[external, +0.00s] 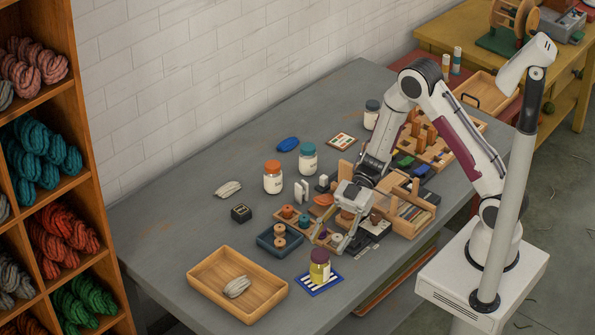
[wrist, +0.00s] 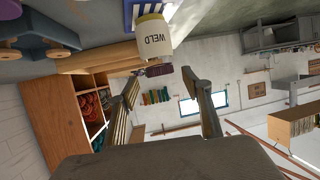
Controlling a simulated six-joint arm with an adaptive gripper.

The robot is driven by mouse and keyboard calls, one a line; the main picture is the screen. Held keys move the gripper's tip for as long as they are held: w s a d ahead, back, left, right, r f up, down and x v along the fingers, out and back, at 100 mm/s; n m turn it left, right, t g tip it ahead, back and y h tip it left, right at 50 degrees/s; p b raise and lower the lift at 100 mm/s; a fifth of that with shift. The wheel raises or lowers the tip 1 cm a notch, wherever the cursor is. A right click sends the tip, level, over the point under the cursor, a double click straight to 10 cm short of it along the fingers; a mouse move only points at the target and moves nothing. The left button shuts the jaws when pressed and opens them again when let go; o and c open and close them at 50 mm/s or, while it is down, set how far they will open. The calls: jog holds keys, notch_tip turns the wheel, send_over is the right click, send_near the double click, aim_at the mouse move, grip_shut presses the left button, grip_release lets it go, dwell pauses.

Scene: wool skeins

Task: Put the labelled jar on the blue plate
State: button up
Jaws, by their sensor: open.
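My gripper (external: 333,243) is tilted down, open and empty, just behind the jar. In the wrist view its two fingers (wrist: 160,88) are apart with nothing between them.
A wooden tray (external: 205,283) holding a pale skein lies left of the jar. Orange-lidded (external: 272,180) and teal-lidded (external: 308,161) jars stand behind. Wooden organisers (external: 408,212) crowd the right. The table's left end is clear.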

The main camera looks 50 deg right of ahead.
jog(key=v, duration=0.6)
jog(key=shift+d+r, duration=0.15)
jog(key=shift+d, duration=0.2)
dwell(0.6)
